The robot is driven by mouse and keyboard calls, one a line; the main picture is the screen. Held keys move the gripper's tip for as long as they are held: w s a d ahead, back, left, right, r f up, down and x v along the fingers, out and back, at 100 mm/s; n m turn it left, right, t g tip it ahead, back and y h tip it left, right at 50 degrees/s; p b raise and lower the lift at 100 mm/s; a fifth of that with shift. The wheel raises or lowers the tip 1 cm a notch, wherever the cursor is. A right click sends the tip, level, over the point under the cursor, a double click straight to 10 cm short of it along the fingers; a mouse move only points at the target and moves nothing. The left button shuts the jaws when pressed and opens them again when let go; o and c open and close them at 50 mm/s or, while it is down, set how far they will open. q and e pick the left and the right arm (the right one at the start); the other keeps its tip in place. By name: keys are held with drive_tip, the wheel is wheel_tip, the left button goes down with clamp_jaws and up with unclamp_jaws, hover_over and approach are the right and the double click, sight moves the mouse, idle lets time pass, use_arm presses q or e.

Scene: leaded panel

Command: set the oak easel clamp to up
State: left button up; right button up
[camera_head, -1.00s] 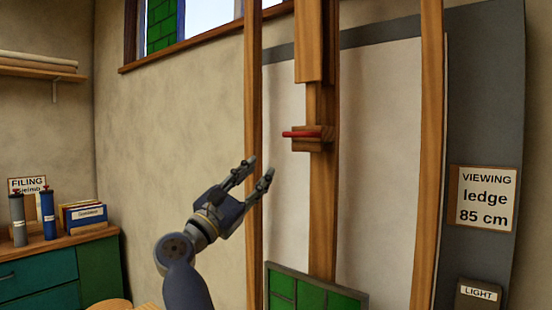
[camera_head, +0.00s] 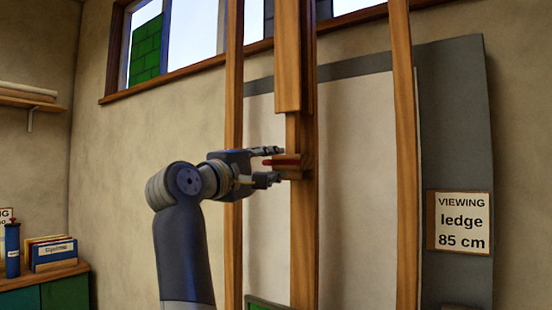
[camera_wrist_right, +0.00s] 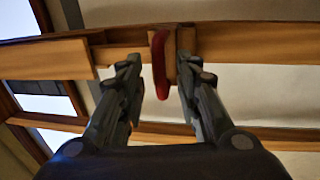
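The oak easel has a central wooden mast (camera_head: 304,240) with a clamp block (camera_head: 308,163) partway up. A red clamp lever (camera_head: 284,162) sticks out from the block, roughly level, toward the left in the head view. My right gripper (camera_head: 270,166) is at the lever with its fingers open, one above and one below it. In the right wrist view the red lever (camera_wrist_right: 160,65) lies between the two open fingertips (camera_wrist_right: 157,80), with gaps showing on both sides. My left gripper is not in view.
Easel side posts (camera_head: 234,200) and (camera_head: 406,200) flank the mast; my right arm reaches past the left post. The green panel's top edge (camera_head: 262,303) shows low down. A pale board stands behind the easel. A "ledge 85 cm" sign (camera_head: 460,222) is at right.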

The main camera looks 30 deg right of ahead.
drive_tip(key=shift+x, duration=1.45)
clamp_jaws()
drive_tip(key=shift+r+p, duration=0.9)
drive_tip(key=shift+p, duration=0.2)
drive_tip(key=shift+f, duration=0.1)
unclamp_jaws()
drive_tip(key=shift+a, duration=0.15)
drive_tip(key=shift+f, duration=0.1)
